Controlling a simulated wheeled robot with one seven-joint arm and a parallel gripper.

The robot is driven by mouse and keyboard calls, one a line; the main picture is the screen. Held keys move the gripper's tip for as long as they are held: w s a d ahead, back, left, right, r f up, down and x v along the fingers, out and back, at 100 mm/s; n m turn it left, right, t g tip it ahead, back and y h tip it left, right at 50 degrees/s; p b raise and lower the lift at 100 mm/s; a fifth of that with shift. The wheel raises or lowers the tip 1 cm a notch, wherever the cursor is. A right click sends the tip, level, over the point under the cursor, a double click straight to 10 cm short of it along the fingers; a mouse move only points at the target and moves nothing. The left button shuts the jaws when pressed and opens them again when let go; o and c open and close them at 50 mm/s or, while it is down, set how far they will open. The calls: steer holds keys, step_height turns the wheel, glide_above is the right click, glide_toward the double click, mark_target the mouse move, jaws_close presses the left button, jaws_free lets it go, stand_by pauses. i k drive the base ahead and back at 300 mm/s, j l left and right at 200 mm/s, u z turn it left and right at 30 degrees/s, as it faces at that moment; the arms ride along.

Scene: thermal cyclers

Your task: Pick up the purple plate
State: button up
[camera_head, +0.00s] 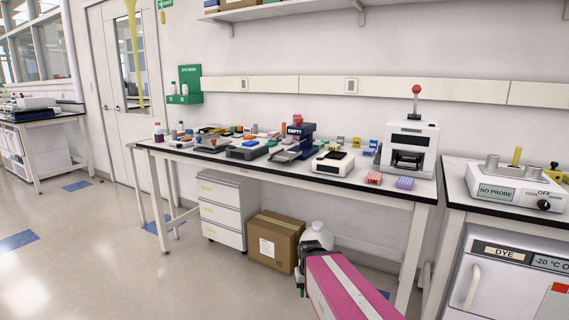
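The purple plate (405,183) is a small block lying on the black bench top near its right front edge. It sits in front of the white machine with a red-knobbed lever and right of a pink-red plate (374,178). Nothing is touching it from above. My arm reaches up from the bottom of the picture, below bench height, in front of the bench and well short of the plate. A small dark part at the arm's far end seems to be my gripper (300,282). Its fingers are too small and hidden to read.
The white lever machine (408,148) stands just behind the plate. A white thermal cycler (333,162) is left of the plates. A cardboard box (276,241) and drawer unit (222,210) stand under the bench. A neighbouring bench at right holds a "NO PROBE" device (512,187). Floor at left is open.

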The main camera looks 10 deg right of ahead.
mark_target(407, 183)
steer(key=j+z, duration=0.15)
steer(key=z, duration=0.25)
steer(key=k+j+z, duration=0.1)
steer(key=z, duration=0.3)
steer(key=k+l, duration=0.05)
